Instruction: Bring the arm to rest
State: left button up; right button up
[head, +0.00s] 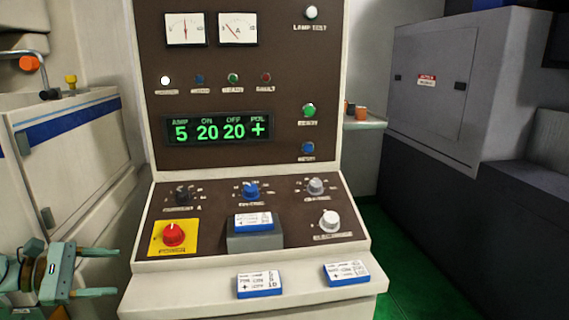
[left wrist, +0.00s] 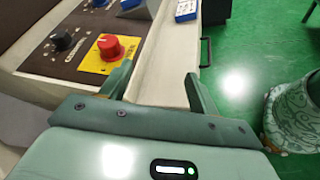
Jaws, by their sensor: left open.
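My left gripper (head: 106,271) is at the lower left of the head view, left of the control console (head: 146,257) and apart from it. Its two fingers are spread and nothing shows between them. In the left wrist view the open fingers (left wrist: 155,85) point toward the console's front ledge (left wrist: 163,65). The red power knob (head: 173,235) on its yellow plate is close by; it also shows in the left wrist view (left wrist: 110,46). My right gripper is in neither view.
A blue-edged card block (head: 253,222) sits on a grey holder on the panel. Two similar blocks, one left (head: 259,284) and one right (head: 346,272), lie on the front ledge. A grey cabinet (head: 430,80) stands at right. Green floor (head: 400,245) is clear between console and cabinet.

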pick_arm(q)
jog(key=w+a+f+m+t+y, duration=0.1)
jog(key=a+f+m+y, duration=0.2)
jog(key=a+f+y, duration=0.5)
jog(key=a+f+m+y, duration=0.25)
jog(key=a+f, duration=0.25)
jog(key=f, duration=0.7)
jog(key=s+d+f+m+g+y, duration=0.15)
jog(key=s+f+m, duration=0.35)
jog(key=f, duration=0.5)
jog(key=s+f+m+g+y, duration=0.1)
jog(key=s+f+m+y, duration=0.1)
jog(key=s+f+m, duration=0.5)
jog(key=s+d+f+m+g, duration=0.1)
jog(key=s+d+f+m, duration=0.1)
jog(key=s+d+f, duration=0.65)
jog(key=s+d+f+m+g, duration=0.2)
jog(key=s+d+f, duration=0.3)
jog(key=s+f, duration=0.6)
jog(key=s+d+g, duration=0.1)
jog(key=s+d, duration=0.3)
jog(key=s, duration=0.3)
jog(key=s+d+f+g+h, duration=0.1)
jog(key=s+d, duration=0.4)
jog(key=s, duration=0.3)
jog(key=s+d+g+h, duration=0.1)
jog(key=s+d, duration=0.3)
jog(key=s, duration=0.3)
jog(key=shift+s+d+f, duration=0.15)
jog(key=shift+s+d, duration=0.25)
